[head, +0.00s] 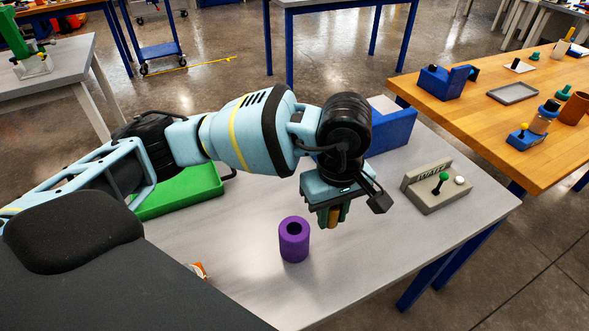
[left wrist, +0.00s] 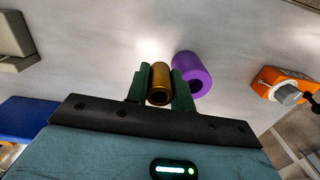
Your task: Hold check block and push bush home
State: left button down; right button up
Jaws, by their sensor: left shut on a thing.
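A purple cylindrical block (head: 294,242) with a round hole in its top stands upright on the grey table; it also shows in the left wrist view (left wrist: 196,70). My left gripper (head: 333,217) is shut on a brass-coloured bush (left wrist: 160,83), a short hollow cylinder held between the green fingers. In the head view the bush (head: 333,218) hangs below the gripper, to the right of the purple block and apart from it. In the left wrist view the block appears close beside the right finger; I cannot tell the exact gap. My right gripper is not in view.
A grey box (head: 425,200) with a green-knobbed lever stands on the right. A blue bin (head: 398,132) is behind my arm and a green tray (head: 185,197) is left. An orange object (left wrist: 270,76) sits near the table edge. The table front right of the block is clear.

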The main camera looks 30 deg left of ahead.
aim_at(300, 221)
pick_arm(q)
jog(key=a+m, duration=0.2)
jog(key=s+a+r+m, duration=0.1)
jog(key=m, duration=0.2)
jog(key=a+r+m, duration=0.1)
jog(key=a+m, duration=0.1)
jog(key=shift+s+a+r+m, duration=0.15)
jog(key=shift+s+a+m, duration=0.05)
jog(key=shift+a+m, duration=0.15)
jog(key=a+m, duration=0.1)
jog(key=m, duration=0.2)
jog(key=shift+s+a+r, duration=0.35)
jog(key=shift+s+a, duration=0.05)
jog(key=shift+s+a, duration=0.1)
jog(key=shift+a, duration=0.05)
